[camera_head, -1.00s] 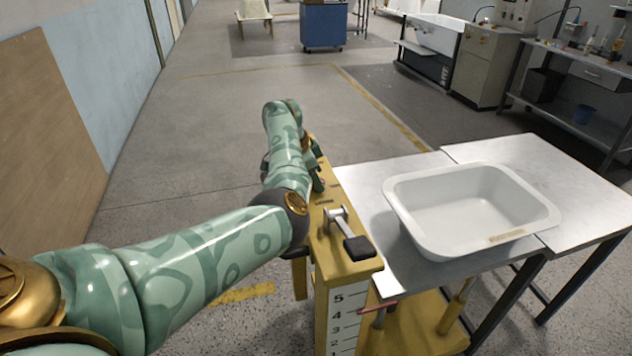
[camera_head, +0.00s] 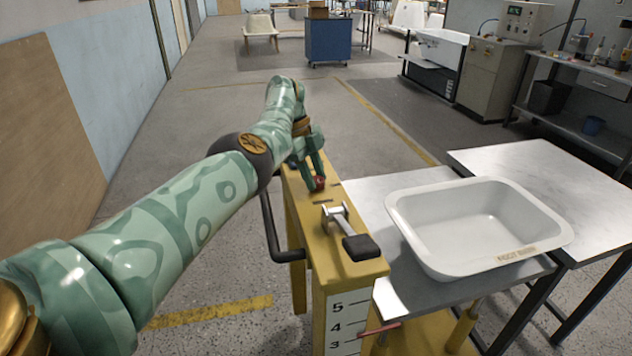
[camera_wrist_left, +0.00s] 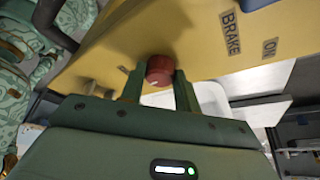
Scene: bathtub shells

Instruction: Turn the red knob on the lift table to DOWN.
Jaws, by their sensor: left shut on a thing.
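The red knob (camera_head: 319,183) sits on the yellow top of the lift table (camera_head: 345,268), near its far end. It also shows in the left wrist view (camera_wrist_left: 160,70), with a pale mark on its face. My left gripper (camera_head: 316,178) reaches down to it from above. In the left wrist view its two fingers (camera_wrist_left: 159,82) stand on either side of the knob and are shut on it. Labels BRAKE and ON are readable on the yellow panel in the wrist view; a DOWN label cannot be made out. My right gripper is not in view.
A lever with a black grip (camera_head: 346,228) stands on the yellow top, nearer than the knob. A white tub (camera_head: 470,262) rests on the metal table top to the right. A dark bent handle (camera_head: 272,232) sticks out at the left side. Open floor lies beyond.

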